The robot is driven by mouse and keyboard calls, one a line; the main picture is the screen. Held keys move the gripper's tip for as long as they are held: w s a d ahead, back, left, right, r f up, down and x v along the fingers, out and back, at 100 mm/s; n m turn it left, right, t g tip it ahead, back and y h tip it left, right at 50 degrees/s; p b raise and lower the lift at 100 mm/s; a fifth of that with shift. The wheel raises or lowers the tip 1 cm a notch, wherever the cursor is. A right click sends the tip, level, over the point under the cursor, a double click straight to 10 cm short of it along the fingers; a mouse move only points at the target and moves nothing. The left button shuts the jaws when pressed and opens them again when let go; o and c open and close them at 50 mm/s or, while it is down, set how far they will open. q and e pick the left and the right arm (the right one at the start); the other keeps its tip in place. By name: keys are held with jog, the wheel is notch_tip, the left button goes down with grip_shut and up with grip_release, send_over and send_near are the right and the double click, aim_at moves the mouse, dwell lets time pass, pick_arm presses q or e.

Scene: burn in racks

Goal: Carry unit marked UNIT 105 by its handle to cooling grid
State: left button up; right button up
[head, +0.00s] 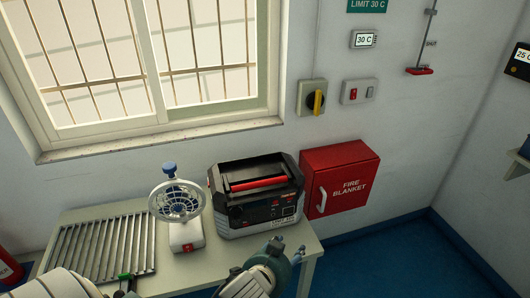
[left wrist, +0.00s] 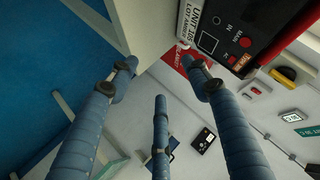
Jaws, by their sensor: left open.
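The unit (head: 262,212) is a black and grey box with a red handle (head: 258,184) across its top, standing upright on the table. In the left wrist view, the unit (left wrist: 225,42) shows a label reading UNIT 105 at the top. The cooling grid (head: 85,247) is a slatted metal rack at the left of the table, with no unit on it. My left gripper (head: 286,248) is in front of the unit, near its lower right, below the handle. Its blue fingers (left wrist: 160,80) are spread and empty in the left wrist view. My right gripper is not in view.
A small fan (head: 180,208) stands between the grid and the unit. A red fire blanket box (head: 341,180) hangs on the wall right of the unit. The table (head: 215,262) has a bare strip in front. A window sill (head: 160,138) is behind.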

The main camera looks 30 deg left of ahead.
pick_arm(q)
jog(key=w+d+r+m+t+h, duration=0.1)
jog(key=w+d+r+m+t, duration=0.2)
jog(key=r, duration=0.5)
jog(key=w+d+r+m+t+h, duration=0.2)
jog(key=w+r+t, duration=0.15)
jog(key=r, duration=0.45)
jog(key=w+d+r+m+t+h, duration=0.1)
jog(key=w+d+r+m+t, duration=0.1)
jog(key=w+r, duration=0.45)
jog(key=s+d+r+m+h, duration=0.2)
jog(key=d+r+m+h, duration=0.65)
jog(key=r+m, duration=0.2)
jog(key=s+d+m+g+h, duration=0.3)
jog(key=d+m+g+h, duration=0.5)
jog(key=m, duration=0.6)
jog(key=m+g+y, duration=0.8)
jog(key=g+y, duration=0.2)
jog(key=y, duration=1.1)
send_near(263, 181)
jog(key=f+p, duration=0.1)
jog(key=f, duration=0.1)
jog(key=a+f+p, duration=0.1)
jog(key=f, duration=0.1)
jog(key=w+f+p, duration=0.1)
jog(key=f, duration=0.2)
jog(key=shift+w+a, duration=0.1)
jog(key=shift+a, duration=0.15)
jog(key=shift+w+f, duration=0.15)
jog(key=shift+f, duration=0.6)
